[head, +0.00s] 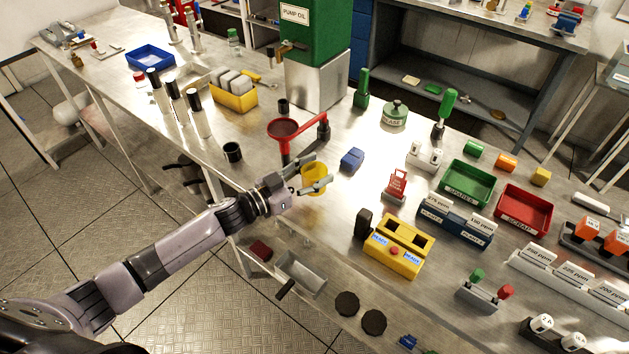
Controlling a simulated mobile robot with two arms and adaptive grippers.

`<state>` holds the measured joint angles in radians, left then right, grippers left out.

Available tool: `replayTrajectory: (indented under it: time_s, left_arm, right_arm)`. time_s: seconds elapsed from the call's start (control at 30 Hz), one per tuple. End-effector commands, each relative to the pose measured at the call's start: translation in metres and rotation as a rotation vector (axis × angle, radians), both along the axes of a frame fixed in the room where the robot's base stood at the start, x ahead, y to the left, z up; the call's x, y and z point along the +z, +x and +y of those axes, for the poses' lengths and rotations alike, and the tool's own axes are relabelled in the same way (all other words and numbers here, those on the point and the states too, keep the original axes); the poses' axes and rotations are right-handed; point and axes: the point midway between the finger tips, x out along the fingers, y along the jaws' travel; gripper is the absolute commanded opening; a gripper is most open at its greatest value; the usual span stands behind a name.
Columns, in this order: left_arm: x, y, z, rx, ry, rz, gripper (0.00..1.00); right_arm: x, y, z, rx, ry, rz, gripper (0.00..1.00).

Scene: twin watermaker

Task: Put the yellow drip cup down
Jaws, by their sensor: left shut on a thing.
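The yellow drip cup (315,179) is near the middle of the head view, over the front part of the metal bench. My left gripper (312,178) is shut on the cup, with one finger on the far side and one on the near side. The fingers and wrist hide part of the cup. I cannot tell whether its base touches the bench top. The cup looks roughly upright. My right gripper does not show.
A red funnel (284,131) on a stand is just behind the cup. A blue block (352,159) lies to its right. A yellow box (399,247) with a red button stands at front right. A black cup (232,152) is at left. Some bare bench (335,215) lies right of the gripper.

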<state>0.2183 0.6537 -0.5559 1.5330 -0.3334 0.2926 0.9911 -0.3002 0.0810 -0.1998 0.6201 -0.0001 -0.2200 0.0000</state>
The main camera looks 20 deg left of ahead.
Motion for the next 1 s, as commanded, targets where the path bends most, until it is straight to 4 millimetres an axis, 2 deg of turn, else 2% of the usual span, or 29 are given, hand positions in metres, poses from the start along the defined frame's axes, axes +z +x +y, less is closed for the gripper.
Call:
replayTrajectory:
  time_s: [0.03,0.3,0.5,0.63,0.77,0.87,1.0]
  left_arm:
    - [0.016,0.000,0.001,-0.003,0.004,-0.007,0.16]
    - [0.094,0.000,0.000,-0.003,0.004,-0.008,0.16]
    - [0.135,0.000,0.000,-0.002,0.002,-0.004,0.16]
    - [0.150,0.000,0.000,-0.001,0.000,-0.003,0.16]
    - [0.156,0.000,0.000,0.001,0.001,-0.001,0.16]
    - [0.153,-0.003,-0.004,0.002,-0.002,0.003,0.16]
    - [0.136,-0.016,-0.017,0.022,-0.007,0.007,0.16]
  right_arm:
    - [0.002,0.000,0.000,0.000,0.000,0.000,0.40]
    - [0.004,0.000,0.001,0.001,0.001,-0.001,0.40]
    - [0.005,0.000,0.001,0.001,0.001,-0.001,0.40]
    - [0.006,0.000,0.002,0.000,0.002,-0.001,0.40]
    - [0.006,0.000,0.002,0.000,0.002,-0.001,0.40]
    - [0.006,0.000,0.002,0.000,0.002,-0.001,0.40]
    - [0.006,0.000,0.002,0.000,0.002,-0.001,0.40]
